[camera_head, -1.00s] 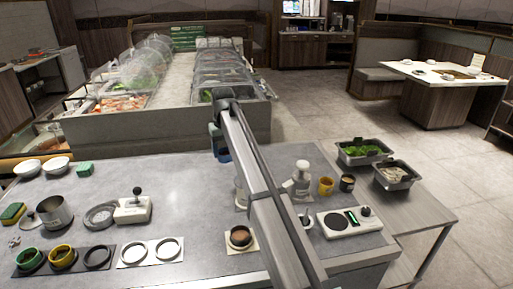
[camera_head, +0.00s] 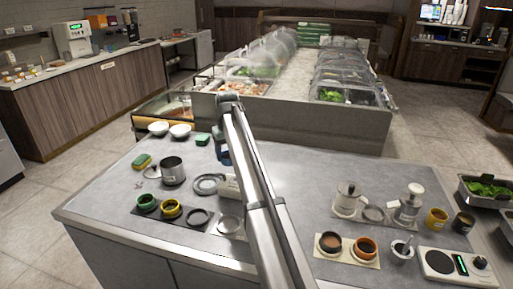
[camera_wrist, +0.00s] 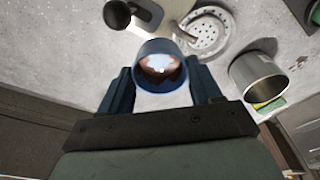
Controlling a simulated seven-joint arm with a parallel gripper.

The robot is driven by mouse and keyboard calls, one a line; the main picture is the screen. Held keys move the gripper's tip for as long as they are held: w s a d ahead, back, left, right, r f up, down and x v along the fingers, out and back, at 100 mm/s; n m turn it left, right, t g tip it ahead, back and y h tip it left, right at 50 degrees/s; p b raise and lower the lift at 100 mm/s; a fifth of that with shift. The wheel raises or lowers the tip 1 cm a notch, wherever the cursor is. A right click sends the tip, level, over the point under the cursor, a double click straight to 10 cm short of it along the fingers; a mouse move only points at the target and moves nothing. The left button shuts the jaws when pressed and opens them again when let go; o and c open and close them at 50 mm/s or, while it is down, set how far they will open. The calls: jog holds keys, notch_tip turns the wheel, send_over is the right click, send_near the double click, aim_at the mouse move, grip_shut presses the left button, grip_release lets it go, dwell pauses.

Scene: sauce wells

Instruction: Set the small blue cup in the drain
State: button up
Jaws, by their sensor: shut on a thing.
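The small blue cup (camera_wrist: 160,57) is held between the two fingers of my gripper (camera_wrist: 162,82), which is shut on it; its open top faces the wrist camera. The drain (camera_wrist: 204,34), a round perforated grey disc, is just beyond the cup, up and right in the wrist view, apart from it. In the head view the drain (camera_head: 207,186) lies flat on the grey counter, and my gripper (camera_head: 222,152) is behind it and slightly right. The cup is hard to tell from the blue fingers there.
A steel pot (camera_head: 172,171) stands left of the drain; it also shows in the wrist view (camera_wrist: 259,78). A white block with a black knob (camera_wrist: 118,14) stands beside the drain, mostly hidden by my arm in the head view. Green and yellow ringed cups (camera_head: 171,209) sit in front.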

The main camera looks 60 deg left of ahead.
jog(key=s+a+f+n, duration=0.1)
jog(key=s+a+f, duration=0.25)
jog(key=s, duration=0.45)
jog(key=shift+a+f, duration=0.15)
jog(key=shift+f, duration=1.35)
jog(key=shift+a+f, duration=0.1)
jog(key=shift+f, duration=1.35)
jog(key=shift+f, duration=0.5)
jog(key=o, duration=1.1)
jog(key=shift+r, duration=4.05)
jog(key=shift+w, duration=0.15)
